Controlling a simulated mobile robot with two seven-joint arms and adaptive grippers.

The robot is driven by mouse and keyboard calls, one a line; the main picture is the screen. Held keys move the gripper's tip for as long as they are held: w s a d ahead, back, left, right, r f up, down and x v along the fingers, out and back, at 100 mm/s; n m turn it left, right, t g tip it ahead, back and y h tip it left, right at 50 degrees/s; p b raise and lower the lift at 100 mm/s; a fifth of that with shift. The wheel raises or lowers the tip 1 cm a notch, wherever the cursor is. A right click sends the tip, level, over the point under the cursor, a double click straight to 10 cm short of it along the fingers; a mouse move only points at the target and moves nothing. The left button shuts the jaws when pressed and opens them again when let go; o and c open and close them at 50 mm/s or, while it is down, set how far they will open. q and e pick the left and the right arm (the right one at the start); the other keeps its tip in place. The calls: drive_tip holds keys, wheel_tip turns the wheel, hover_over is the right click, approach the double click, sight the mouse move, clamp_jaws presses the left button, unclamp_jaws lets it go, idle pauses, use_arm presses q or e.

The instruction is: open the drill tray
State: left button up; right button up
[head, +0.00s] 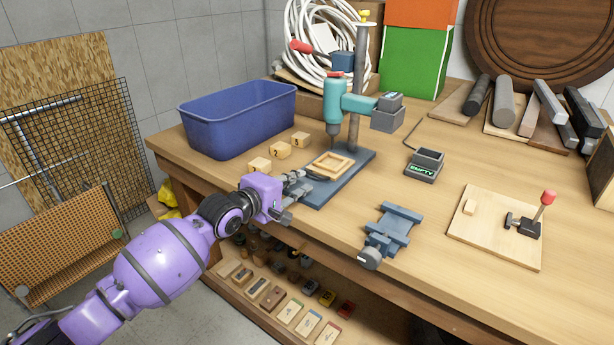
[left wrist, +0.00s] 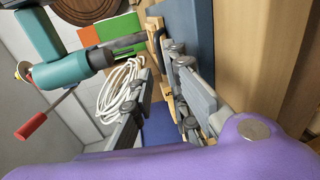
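The drill press (head: 338,100) has a teal body and stands on a blue-grey base on the workbench. A small wooden tray (head: 344,172) with a raised rim lies on that base, under the drill. The fingers partly hide the tray's near side. My right gripper is in neither view.
A blue bin (head: 240,118) and wooden numbered blocks (head: 280,150) stand left of the drill. A blue-grey vise (head: 392,230), an "EMPTY" box (head: 425,166) and a lever board (head: 490,235) are to the right. A coiled white hose (head: 322,40) is behind.

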sight(311, 174)
use_arm(q)
drive_tip(key=x, duration=0.4)
drive_tip(key=shift+w+d+f, duration=0.2)
drive_tip(key=shift+w, duration=0.05)
drive_tip(key=shift+d+b, duration=0.1)
drive_tip(key=shift+b, duration=0.2)
drive_tip(key=shift+c, duration=0.4)
clamp_jaws()
drive_tip(key=shift+w, duration=0.1)
drive_tip(key=shift+r, duration=0.1)
